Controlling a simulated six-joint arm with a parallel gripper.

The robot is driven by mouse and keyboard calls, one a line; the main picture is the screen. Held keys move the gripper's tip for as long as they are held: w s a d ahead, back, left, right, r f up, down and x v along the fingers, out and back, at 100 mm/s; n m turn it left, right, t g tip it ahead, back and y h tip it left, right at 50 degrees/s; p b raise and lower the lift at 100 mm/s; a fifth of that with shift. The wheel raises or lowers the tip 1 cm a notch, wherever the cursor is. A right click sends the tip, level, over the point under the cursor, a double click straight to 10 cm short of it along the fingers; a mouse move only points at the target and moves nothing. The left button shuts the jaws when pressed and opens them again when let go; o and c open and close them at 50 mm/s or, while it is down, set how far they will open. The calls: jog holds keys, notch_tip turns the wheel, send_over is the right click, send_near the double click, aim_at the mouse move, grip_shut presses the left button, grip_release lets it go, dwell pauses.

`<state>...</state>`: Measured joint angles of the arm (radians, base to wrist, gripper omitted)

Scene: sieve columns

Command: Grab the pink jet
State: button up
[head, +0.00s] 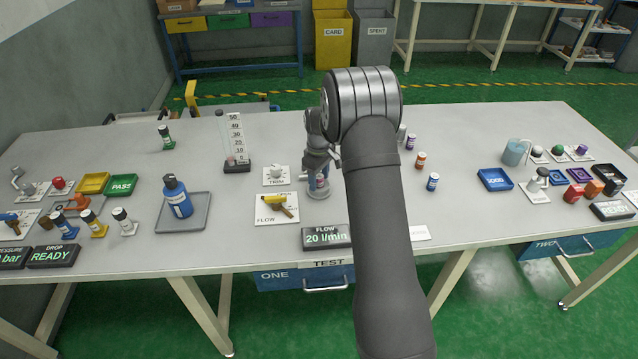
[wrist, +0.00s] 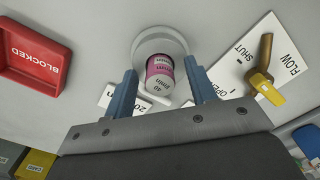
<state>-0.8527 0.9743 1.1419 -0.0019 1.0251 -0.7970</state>
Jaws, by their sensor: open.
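The pink jet (wrist: 160,72) is a small cylinder with a pink band and a white printed label. In the wrist view it stands on a round grey base (wrist: 178,46), between the two blue fingers of my gripper (wrist: 163,84). The fingers are open, with a gap visible on each side of the jet. In the head view my gripper (head: 318,172) points down over the round base (head: 319,193), and its fingers and wrist mostly hide the jet.
The yellow-handled FLOW valve (head: 276,204) sits close left of the base, and also shows in the wrist view (wrist: 261,88). The TRIM knob (head: 277,173) and FLOW display (head: 326,236) are near. Several small cylinders stand right of my arm. A red BLOCKED tray (wrist: 33,51) shows in the wrist view.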

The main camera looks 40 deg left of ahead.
jog(key=c, duration=1.1)
